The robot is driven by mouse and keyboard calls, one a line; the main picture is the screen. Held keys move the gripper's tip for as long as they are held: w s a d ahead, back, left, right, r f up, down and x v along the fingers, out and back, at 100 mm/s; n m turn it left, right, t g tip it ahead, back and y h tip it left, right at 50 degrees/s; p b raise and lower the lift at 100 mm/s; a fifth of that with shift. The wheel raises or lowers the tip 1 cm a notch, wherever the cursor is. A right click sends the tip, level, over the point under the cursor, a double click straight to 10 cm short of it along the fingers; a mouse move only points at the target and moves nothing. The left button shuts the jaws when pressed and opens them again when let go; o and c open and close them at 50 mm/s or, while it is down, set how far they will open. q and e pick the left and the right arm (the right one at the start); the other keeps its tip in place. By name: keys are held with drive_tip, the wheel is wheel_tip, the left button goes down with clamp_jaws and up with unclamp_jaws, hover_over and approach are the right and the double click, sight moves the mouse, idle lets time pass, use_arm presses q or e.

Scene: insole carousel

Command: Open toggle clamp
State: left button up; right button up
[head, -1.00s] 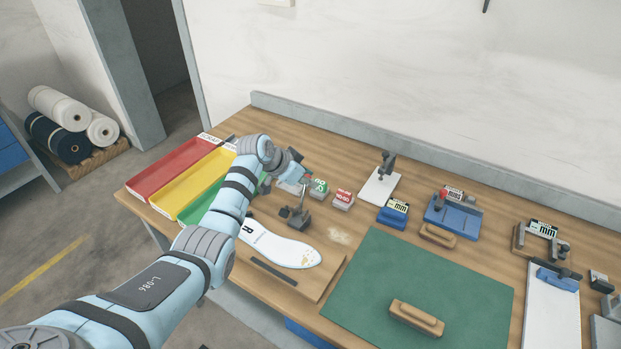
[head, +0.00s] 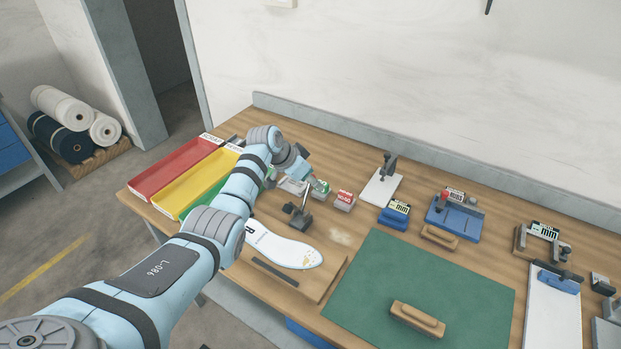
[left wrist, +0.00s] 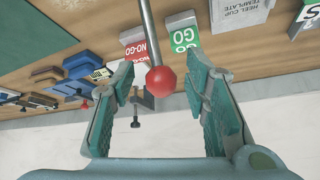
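The toggle clamp (head: 299,217) stands at the back edge of a wooden board, behind a white insole (head: 285,249) marked R. Its dark body and steel lever show in the head view. In the left wrist view the steel lever (left wrist: 149,35) ends in a red ball knob (left wrist: 161,80). My left gripper (head: 317,186) is over the clamp; its fingers (left wrist: 161,72) are open on either side of the red knob, with a visible gap on both sides. The knob is mostly hidden by the gripper in the head view. My right gripper is out of view.
The green GO block (left wrist: 184,37) and red NO-GO block (left wrist: 134,45) stand close behind the clamp. Red (head: 172,168), yellow (head: 205,182) and green trays lie left of it. A green mat (head: 418,285) with a wooden block (head: 417,318) lies to the right.

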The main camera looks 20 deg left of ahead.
use_arm(q)
drive_tip(key=v, duration=1.2)
